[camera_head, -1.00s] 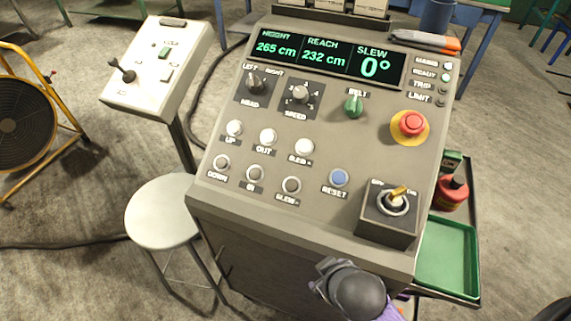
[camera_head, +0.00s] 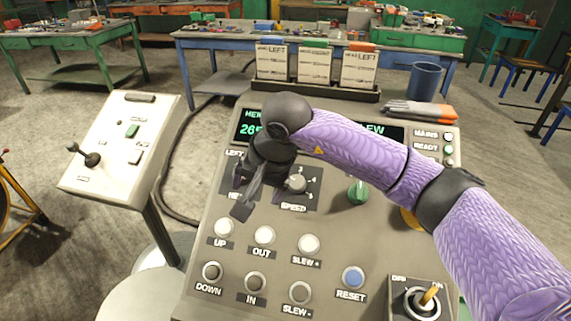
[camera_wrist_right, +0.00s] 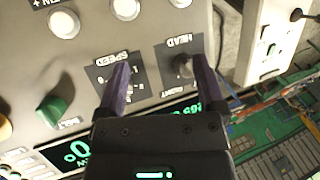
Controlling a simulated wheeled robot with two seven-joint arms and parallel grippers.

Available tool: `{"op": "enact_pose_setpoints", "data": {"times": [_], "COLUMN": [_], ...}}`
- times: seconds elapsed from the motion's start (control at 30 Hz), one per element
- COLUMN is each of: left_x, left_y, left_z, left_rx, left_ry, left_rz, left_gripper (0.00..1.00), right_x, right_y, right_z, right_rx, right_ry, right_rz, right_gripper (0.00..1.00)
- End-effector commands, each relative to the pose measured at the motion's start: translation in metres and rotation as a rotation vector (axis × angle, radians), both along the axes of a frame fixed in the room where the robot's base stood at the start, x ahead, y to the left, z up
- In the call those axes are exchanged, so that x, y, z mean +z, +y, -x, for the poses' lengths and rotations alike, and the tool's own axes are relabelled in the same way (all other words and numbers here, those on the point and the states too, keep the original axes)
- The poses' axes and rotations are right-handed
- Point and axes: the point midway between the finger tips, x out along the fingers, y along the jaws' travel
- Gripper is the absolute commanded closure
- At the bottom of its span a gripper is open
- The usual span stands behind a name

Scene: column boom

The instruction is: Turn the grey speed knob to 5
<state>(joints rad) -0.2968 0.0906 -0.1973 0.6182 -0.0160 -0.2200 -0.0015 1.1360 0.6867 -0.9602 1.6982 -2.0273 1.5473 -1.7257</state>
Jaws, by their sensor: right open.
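The grey speed knob (camera_head: 297,183) sits on a dark square plate in the upper middle of the sloped console (camera_head: 200,290). Its setting is too small to read. My right gripper (camera_head: 245,200) is open over the console, just left of the speed knob, near the head knob. In the right wrist view the gripper (camera_wrist_right: 160,78) has its fingers apart. The head knob (camera_wrist_right: 183,66) shows between them, close to the right finger. The left finger covers part of the speed plate and hides the speed knob there. My left gripper is out of view.
The green belt knob (camera_head: 358,191) is right of the speed knob, partly under my right forearm. White buttons (camera_head: 264,235) and a blue reset button (camera_head: 353,277) lie below. My right arm covers much of the display (camera_head: 248,128) and the red stop button.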

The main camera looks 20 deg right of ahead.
Motion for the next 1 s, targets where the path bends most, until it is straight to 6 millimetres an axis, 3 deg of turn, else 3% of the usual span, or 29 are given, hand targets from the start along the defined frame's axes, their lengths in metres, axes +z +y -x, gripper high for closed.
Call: {"op": "enact_pose_setpoints", "data": {"times": [0.03,0.1,0.2,0.27,0.63,1.0], "left_x": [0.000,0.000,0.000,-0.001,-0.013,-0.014], "left_y": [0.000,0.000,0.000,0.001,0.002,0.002], "left_z": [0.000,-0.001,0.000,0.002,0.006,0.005], "left_rx": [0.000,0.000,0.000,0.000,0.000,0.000], "left_ry": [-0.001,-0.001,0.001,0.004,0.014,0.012], "left_rz": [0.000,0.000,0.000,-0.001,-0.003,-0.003], "left_gripper": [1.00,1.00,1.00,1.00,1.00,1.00], "right_x": [0.011,0.022,0.029,0.023,-0.052,-0.061], "right_y": [-0.029,-0.059,-0.077,-0.081,-0.095,-0.097], "right_z": [-0.006,-0.009,-0.009,-0.011,-0.036,-0.040], "right_rx": [-0.014,-0.031,-0.045,-0.049,-0.045,-0.045], "right_ry": [-0.017,-0.015,-0.005,-0.001,-0.001,-0.005], "right_rz": [0.143,0.290,0.380,0.392,0.386,0.386], "right_gripper": [0.12,0.12,0.12,0.12,0.12,0.12]}}
